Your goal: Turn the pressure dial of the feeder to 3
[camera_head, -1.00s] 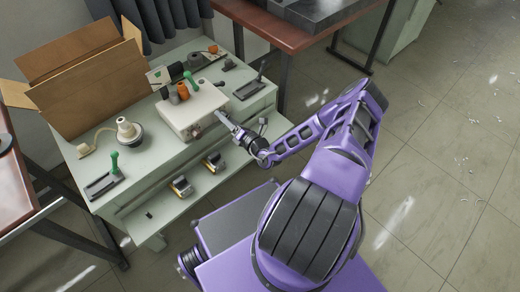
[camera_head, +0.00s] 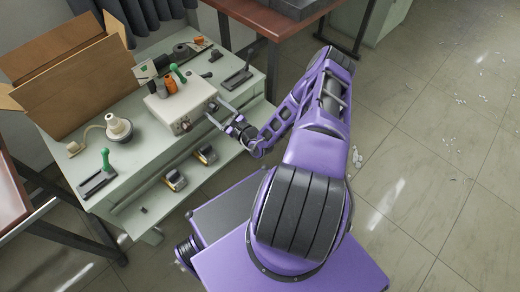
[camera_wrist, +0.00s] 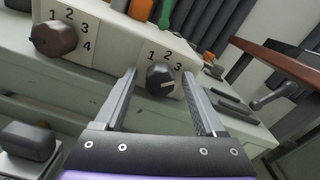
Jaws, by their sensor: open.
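The feeder is a pale box (camera_head: 178,107) on the grey-green bench. Its front carries two dials. The brown dial (camera_wrist: 54,38) has numbers 1 to 4 around it and stands left of my gripper. The dark dial (camera_wrist: 160,76) has numbers 1, 2 and 3 above and to its right. A light mark shows at its lower right; I cannot tell exactly which number it faces. My gripper (camera_wrist: 159,80) is open, one finger on each side of the dark dial. Contact is not clear. In the head view my gripper (camera_head: 222,112) is at the feeder's right front.
An open cardboard box (camera_head: 70,75) stands at the bench's back left. A white cone on a dark base (camera_head: 118,127) and a green-handled lever (camera_head: 105,160) are left of the feeder. A dark lever plate (camera_head: 237,77) lies to its right. Small yellow-grey items (camera_head: 175,180) sit lower.

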